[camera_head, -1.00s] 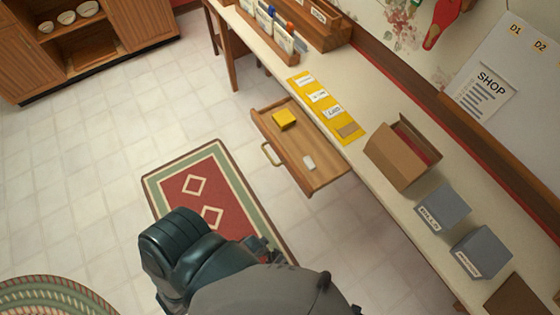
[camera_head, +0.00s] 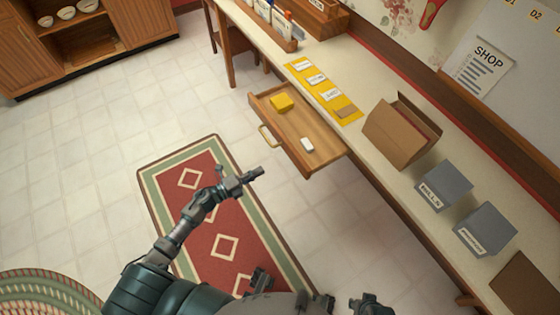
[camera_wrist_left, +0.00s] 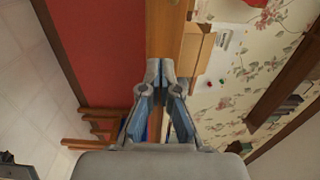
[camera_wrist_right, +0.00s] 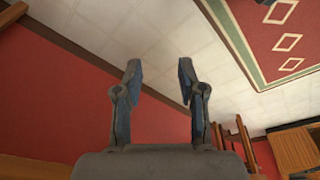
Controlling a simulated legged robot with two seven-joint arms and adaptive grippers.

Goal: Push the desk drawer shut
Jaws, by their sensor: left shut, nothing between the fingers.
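The wooden desk drawer (camera_head: 290,125) is pulled out from under the long desk, with its handle (camera_head: 265,137) on the front panel. A yellow block (camera_head: 282,102) and a small white item (camera_head: 307,145) lie inside. My left gripper (camera_head: 258,171) is shut and empty, in front of the drawer's front panel and apart from it, over the rug in the picture. Its closed fingers also show in the left wrist view (camera_wrist_left: 160,76). My right gripper (camera_wrist_right: 160,72) is open and empty in the right wrist view.
The long desk (camera_head: 385,180) holds yellow labelled cards (camera_head: 318,80), an open cardboard box (camera_head: 400,135) and grey boxes (camera_head: 443,186). A red rug (camera_head: 222,215) lies on the tiled floor. A wooden cabinet (camera_head: 150,20) stands far left. The floor left of the drawer is clear.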

